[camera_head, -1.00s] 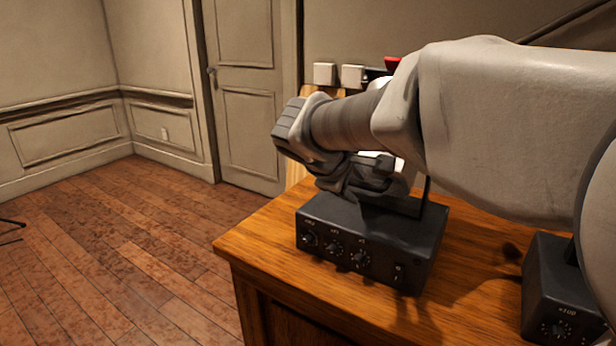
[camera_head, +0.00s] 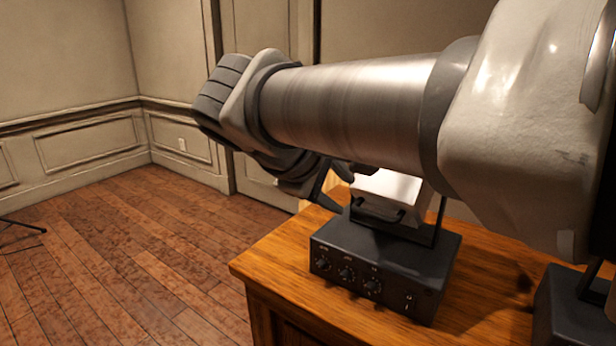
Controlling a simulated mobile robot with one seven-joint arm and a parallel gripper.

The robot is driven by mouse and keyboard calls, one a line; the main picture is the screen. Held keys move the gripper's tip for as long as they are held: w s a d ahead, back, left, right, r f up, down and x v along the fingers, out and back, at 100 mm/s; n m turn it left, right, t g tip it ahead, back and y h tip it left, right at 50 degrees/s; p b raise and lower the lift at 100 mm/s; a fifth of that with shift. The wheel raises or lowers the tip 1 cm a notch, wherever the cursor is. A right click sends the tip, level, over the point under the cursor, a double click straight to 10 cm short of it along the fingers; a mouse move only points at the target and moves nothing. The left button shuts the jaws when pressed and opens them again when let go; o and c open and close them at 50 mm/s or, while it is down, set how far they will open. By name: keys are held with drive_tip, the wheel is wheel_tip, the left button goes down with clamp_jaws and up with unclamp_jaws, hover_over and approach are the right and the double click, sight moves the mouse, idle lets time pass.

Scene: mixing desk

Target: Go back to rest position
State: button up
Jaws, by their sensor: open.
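My gripper (camera_head: 333,184) shows in the head view at the end of my large grey arm. It is above and behind the near black control box (camera_head: 385,262), apart from it as far as I can see. Its jaws are open, and I see nothing held in them. Part of the gripper is hidden behind the wrist and arm.
The black box with knobs stands on the wooden desk (camera_head: 262,272). A white box-like piece with a dark handle (camera_head: 385,200) sits above it. A second black box (camera_head: 570,305) is at the right edge. Open wooden floor (camera_head: 130,270) lies left of the desk.

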drive_tip(key=shift+s+a+r, duration=0.25)
drive_tip(key=shift+s+r, duration=0.1)
